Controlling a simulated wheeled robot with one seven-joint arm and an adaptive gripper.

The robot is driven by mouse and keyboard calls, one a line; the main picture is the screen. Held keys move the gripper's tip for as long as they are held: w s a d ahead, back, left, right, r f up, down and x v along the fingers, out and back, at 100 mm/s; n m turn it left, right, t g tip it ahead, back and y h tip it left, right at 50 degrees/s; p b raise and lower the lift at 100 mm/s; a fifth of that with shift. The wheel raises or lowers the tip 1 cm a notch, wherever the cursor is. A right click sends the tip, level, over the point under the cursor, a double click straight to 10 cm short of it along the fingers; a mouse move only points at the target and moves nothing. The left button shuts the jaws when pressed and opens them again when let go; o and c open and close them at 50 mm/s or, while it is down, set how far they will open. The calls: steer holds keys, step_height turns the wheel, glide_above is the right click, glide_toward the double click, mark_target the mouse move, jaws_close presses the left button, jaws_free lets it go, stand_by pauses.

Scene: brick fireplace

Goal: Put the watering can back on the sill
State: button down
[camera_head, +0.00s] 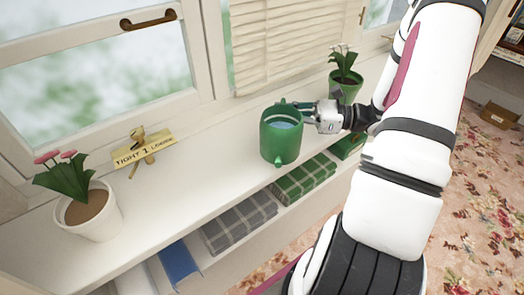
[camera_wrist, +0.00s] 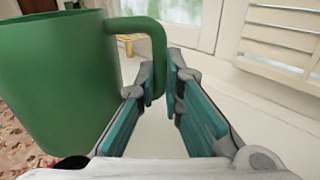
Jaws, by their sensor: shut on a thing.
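The green watering can (camera_head: 281,140) is upright at the front part of the white sill (camera_head: 195,165), with pale blue showing inside its open top. I cannot tell whether its base touches the sill. My gripper (camera_head: 303,112) reaches it from the right. In the wrist view the can (camera_wrist: 50,80) fills the left side, and my gripper (camera_wrist: 163,82) is shut on its curved green handle (camera_wrist: 157,45).
A white flowerpot (camera_head: 100,222) stands at the sill's left, beside a yellow sign (camera_head: 145,152). A green-potted plant (camera_head: 347,92) stands behind my gripper. Plaid boxes (camera_head: 305,180) and a blue item (camera_head: 178,263) lie on the lower shelf. The sill between sign and can is clear.

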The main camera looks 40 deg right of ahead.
steer(key=s+a+b+v, duration=0.15)
steer(key=b+v, duration=0.25)
steer(key=v, duration=0.5)
steer(key=w+a, duration=0.1)
steer(key=w, duration=0.4)
steer(key=w+f+b, duration=0.1)
steer(key=w, duration=0.4)
steer(key=w+a+f+b, duration=0.1)
steer(key=w, duration=0.4)
steer(key=shift+w+a, duration=0.15)
steer(key=shift+a, duration=0.2)
steer(key=shift+w+f, duration=0.2)
steer(key=shift+f, duration=0.15)
steer(key=shift+f+b, duration=0.75)
steer(key=shift+f, duration=0.65)
steer(key=shift+f, duration=0.1)
steer(key=c, duration=1.7)
jaws_free()
steer(key=shift+f, duration=0.1)
